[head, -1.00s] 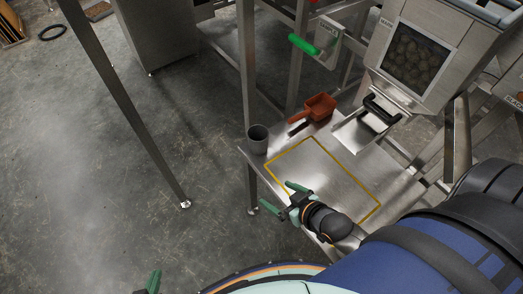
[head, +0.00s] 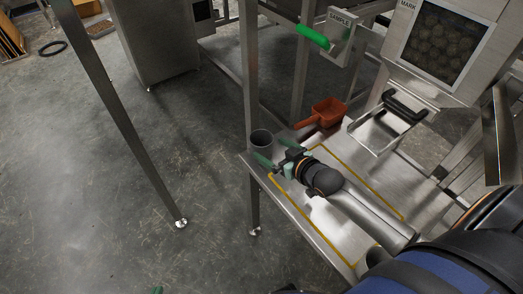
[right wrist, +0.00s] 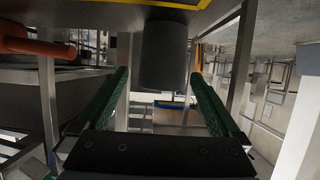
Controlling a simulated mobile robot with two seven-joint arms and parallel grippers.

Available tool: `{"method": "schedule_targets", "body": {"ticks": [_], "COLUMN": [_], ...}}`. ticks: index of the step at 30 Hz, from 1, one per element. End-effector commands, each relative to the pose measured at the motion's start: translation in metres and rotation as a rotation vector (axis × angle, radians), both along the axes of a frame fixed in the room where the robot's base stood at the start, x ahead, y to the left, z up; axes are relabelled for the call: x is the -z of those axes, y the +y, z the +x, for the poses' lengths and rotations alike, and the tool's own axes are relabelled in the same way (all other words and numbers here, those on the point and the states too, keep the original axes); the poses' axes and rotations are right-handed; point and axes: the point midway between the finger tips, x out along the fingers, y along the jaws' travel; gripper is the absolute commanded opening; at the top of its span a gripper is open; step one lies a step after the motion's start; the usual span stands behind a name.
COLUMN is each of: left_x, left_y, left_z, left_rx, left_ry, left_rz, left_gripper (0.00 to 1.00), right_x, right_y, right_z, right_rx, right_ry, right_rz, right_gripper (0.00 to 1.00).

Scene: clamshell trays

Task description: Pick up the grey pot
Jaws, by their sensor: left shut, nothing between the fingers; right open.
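The grey pot (head: 262,140) stands upright at the far left corner of the steel table (head: 300,215). My right gripper (head: 281,154) is open at the near side of the pot, low over the table. In the right wrist view, which is upside down, the pot (right wrist: 165,55) appears between the open green fingertips (right wrist: 158,74); I cannot tell whether they touch it. Of my left gripper (head: 157,290), only a green fingertip shows at the bottom edge of the head view, away from the table.
An orange scoop (head: 327,113) lies right of the pot, and shows in the wrist view (right wrist: 35,47). A yellow outline (head: 308,238) marks the table. A steel post (head: 251,80) rises behind the pot. A black-handled tray (head: 380,128) juts out at right.

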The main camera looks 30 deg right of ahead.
Motion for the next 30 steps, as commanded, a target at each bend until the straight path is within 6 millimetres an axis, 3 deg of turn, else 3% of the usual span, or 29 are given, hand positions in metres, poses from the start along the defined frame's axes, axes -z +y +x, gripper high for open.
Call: {"method": "schedule_targets", "body": {"ticks": [5,15,24,30], "left_x": [0.003,0.014,0.016,0.016], "left_y": [0.001,0.004,0.006,0.006], "left_z": [0.0,-0.001,-0.005,-0.005], "left_rx": [-0.001,-0.004,-0.005,-0.005], "left_ry": [0.0,-0.002,0.006,0.004], "left_rz": [0.002,0.006,0.01,0.008], "left_gripper": [0.0,0.0,0.0,0.0], "right_x": [0.005,0.025,0.025,0.025], "right_y": [0.002,0.011,0.011,0.011], "right_z": [0.009,0.046,0.05,0.05], "right_rx": [0.0,-0.001,-0.001,-0.001], "right_ry": [0.0,0.0,0.001,0.001], "right_rz": [0.001,-0.001,0.0,0.0], "right_gripper": [1.0,1.0,1.0,0.8]}}
